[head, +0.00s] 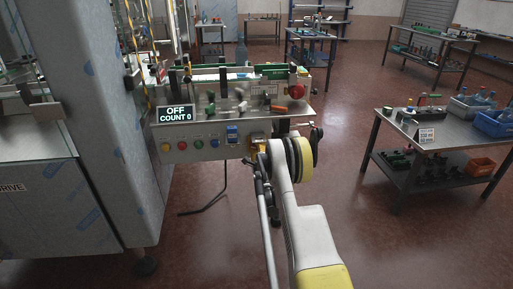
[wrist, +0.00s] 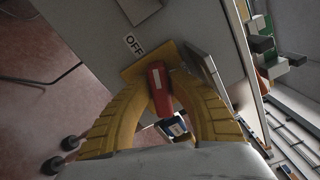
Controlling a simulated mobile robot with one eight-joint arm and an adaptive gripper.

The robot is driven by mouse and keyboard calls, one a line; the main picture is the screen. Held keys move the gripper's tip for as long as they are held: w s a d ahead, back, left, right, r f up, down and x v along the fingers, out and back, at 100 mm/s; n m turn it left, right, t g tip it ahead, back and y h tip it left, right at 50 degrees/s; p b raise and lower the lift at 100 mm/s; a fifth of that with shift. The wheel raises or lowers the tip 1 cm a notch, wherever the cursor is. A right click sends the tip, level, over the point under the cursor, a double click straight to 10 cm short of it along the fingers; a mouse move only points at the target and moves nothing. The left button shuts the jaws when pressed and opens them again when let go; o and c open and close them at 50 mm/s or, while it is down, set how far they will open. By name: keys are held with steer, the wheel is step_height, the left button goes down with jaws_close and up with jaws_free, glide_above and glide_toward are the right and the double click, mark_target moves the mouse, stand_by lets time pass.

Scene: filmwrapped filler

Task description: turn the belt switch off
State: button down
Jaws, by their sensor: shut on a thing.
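The belt switch has a red handle (wrist: 159,88) on a yellow plate (wrist: 132,71), on the grey panel beside a white label (wrist: 133,44) reading OFF. My gripper (wrist: 160,96) has its yellow fingers on both sides of the handle and is shut on it. The handle lies close to the OFF label. In the head view my gripper (head: 260,162) is at the right part of the machine's front panel (head: 210,156), and my arm hides much of the switch there. The display (head: 175,114) on the machine reads OFF, COUNT 0.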

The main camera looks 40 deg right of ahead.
steer(key=shift+f+n, duration=0.15)
steer(key=shift+n, duration=1.95)
steer(key=c, duration=1.3)
jaws_free()
steer(key=shift+o, duration=0.2)
steer(key=v, duration=0.7)
steer(key=shift+s+a, duration=0.15)
steer(key=shift+s, duration=0.05)
